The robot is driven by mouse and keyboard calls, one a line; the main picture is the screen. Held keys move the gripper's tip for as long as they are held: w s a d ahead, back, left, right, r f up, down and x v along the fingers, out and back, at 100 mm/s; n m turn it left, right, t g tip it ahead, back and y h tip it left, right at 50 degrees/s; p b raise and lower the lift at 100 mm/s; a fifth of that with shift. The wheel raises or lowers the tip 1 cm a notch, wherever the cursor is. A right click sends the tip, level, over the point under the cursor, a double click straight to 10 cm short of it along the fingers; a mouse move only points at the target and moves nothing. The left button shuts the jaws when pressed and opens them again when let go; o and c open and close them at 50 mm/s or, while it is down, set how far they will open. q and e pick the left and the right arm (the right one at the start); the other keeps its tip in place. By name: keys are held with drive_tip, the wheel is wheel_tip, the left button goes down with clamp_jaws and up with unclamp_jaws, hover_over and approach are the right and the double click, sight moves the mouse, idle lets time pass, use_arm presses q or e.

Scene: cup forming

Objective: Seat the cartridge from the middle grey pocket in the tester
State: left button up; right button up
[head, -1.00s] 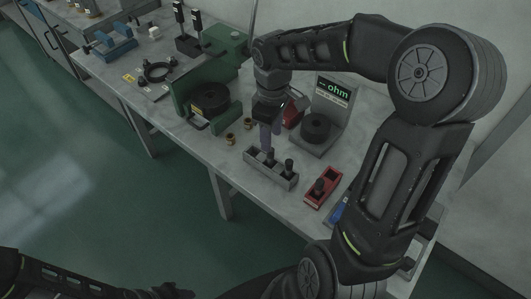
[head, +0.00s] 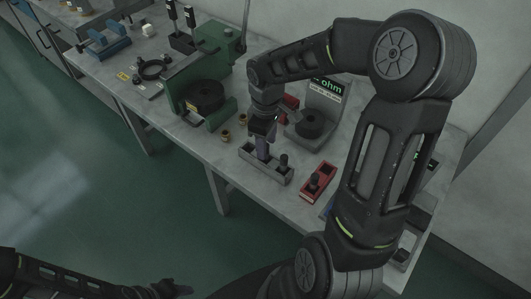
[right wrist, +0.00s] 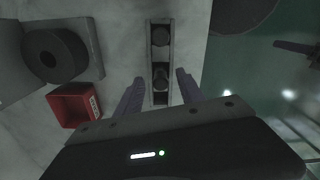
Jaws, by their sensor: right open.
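The grey tray (head: 271,176) stands near the table's front edge. A dark cartridge (head: 283,162) stands upright in its right pocket. The middle pocket's cartridge (right wrist: 160,76) shows in the right wrist view; in the head view my gripper mostly hides it. The pocket at the other end (right wrist: 160,98) looks empty. My right gripper (head: 262,154) points down at the tray, open, its fingers on either side of the tray's line by the middle cartridge. The tester (head: 328,92), with an "ohm" display and a round black part (head: 309,123), stands behind. My left gripper (head: 168,289) is low at the bottom edge, its jaws unclear.
A red tray (head: 313,188) holding a dark part is right of the grey tray. A red bin (right wrist: 73,104) lies beside the tester. Small brass parts (head: 227,135) and a green press (head: 185,85) are to the left.

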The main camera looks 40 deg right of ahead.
drive_tip(key=shift+f, duration=1.5)
clamp_jaws()
